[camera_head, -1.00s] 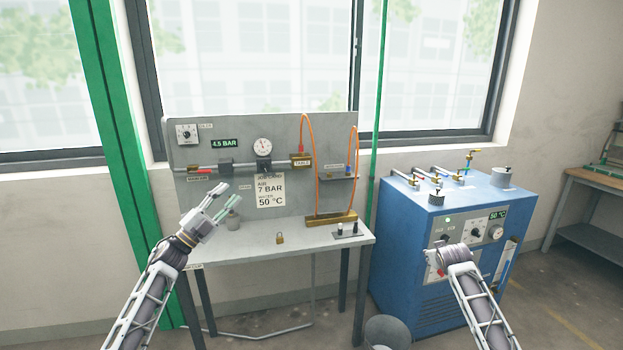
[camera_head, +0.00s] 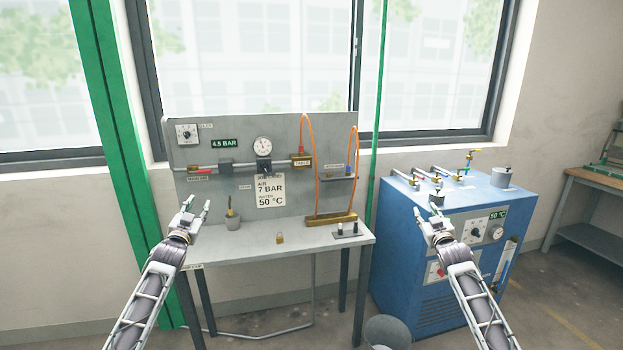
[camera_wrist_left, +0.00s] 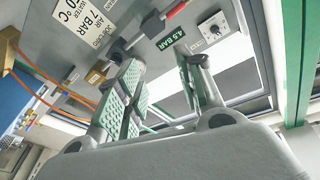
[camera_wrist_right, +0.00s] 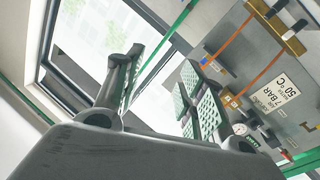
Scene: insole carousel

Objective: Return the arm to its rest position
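My left gripper (camera_head: 192,212) is raised in front of the left end of the grey bench, open and empty, its fingers pointing up. In the left wrist view its green-padded fingers (camera_wrist_left: 160,95) stand apart with nothing between them. My right gripper (camera_head: 429,222) is raised in front of the blue machine, with its fingers up. In the right wrist view its fingers (camera_wrist_right: 155,92) are well apart and empty. Both grippers look clear of the bench and the machine.
The blue machine (camera_head: 400,250) with pipes and knobs stands right. A grey bin (camera_head: 388,330) is on the floor between them. A green post (camera_head: 125,180) stands left.

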